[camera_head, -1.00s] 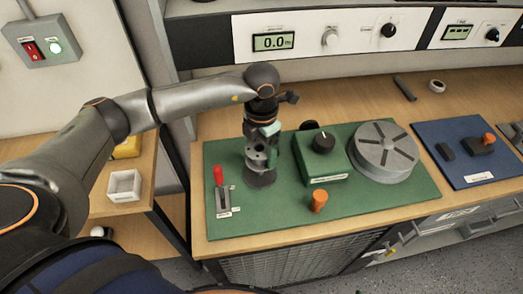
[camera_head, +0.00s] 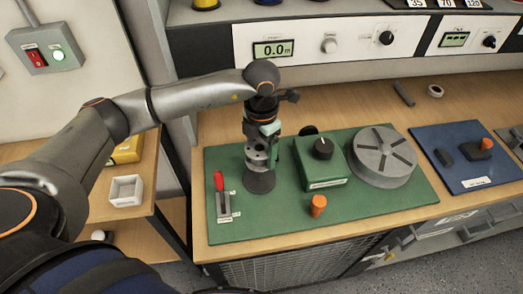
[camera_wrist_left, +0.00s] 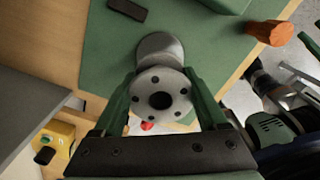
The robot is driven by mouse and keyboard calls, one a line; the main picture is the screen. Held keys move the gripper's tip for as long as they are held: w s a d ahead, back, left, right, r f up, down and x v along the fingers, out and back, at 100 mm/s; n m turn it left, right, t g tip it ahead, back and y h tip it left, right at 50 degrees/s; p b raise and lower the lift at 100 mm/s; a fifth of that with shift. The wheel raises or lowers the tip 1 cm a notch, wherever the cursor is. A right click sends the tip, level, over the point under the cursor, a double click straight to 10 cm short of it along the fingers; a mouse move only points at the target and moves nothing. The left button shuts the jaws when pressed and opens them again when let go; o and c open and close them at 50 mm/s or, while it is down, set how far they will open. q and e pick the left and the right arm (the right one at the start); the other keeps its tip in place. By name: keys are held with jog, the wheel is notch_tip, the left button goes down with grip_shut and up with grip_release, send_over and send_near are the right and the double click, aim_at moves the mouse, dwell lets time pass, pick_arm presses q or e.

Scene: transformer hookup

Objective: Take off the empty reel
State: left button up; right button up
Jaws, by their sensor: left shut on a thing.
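My left gripper (camera_head: 262,146) points down over the left part of the green mat (camera_head: 270,220). It is shut on a small grey reel (camera_wrist_left: 162,92), whose round flange with several holes shows between the green fingers (camera_wrist_left: 160,98) in the left wrist view. The reel shows in part below the gripper in the head view (camera_head: 257,158). A round grey disc (camera_head: 260,182) lies beneath it on the mat and shows in the left wrist view (camera_wrist_left: 160,47). I cannot tell whether the reel still touches what is under it. My right gripper is out of view.
On the mat are a red-handled lever (camera_head: 221,195), a green box with a black knob (camera_head: 321,162), an orange peg (camera_head: 318,205) and a large slotted grey disc (camera_head: 383,157). A white tray (camera_head: 126,190) stands on the lower left bench. A blue mat (camera_head: 458,160) lies right.

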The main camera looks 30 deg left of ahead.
pick_arm(q)
jog(key=shift+r, duration=0.15)
jog(key=shift+r, duration=2.4)
